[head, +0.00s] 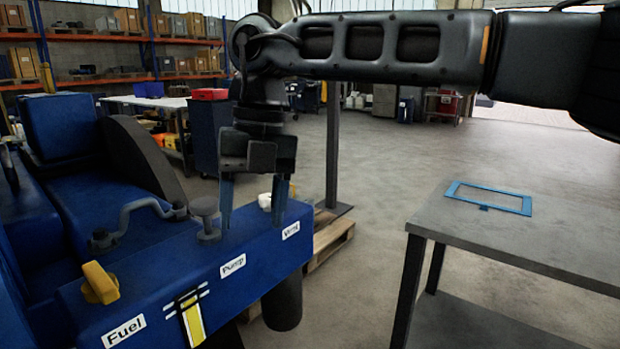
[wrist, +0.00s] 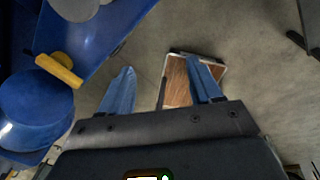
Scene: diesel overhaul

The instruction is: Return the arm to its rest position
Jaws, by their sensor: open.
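My gripper (head: 254,208) points down at the right end of the blue engine block (head: 262,252), beside the Vent label (head: 290,231). My arm reaches in from the upper right, nearly level, and bends down at the wrist. In the wrist view my gripper (wrist: 160,80) also shows spread fingers, with only floor and a wooden board between them. A grey pump knob (head: 206,212) stands just left of the fingers. A white cap (head: 265,201) shows between the fingers in the head view.
A yellow handle (head: 100,283) sits by the Fuel label. It also seems to show in the wrist view (wrist: 60,70). A grey table (head: 520,235) with a blue frame (head: 490,197) stands at right. A post (head: 333,130) rises behind the gripper. Open floor lies between.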

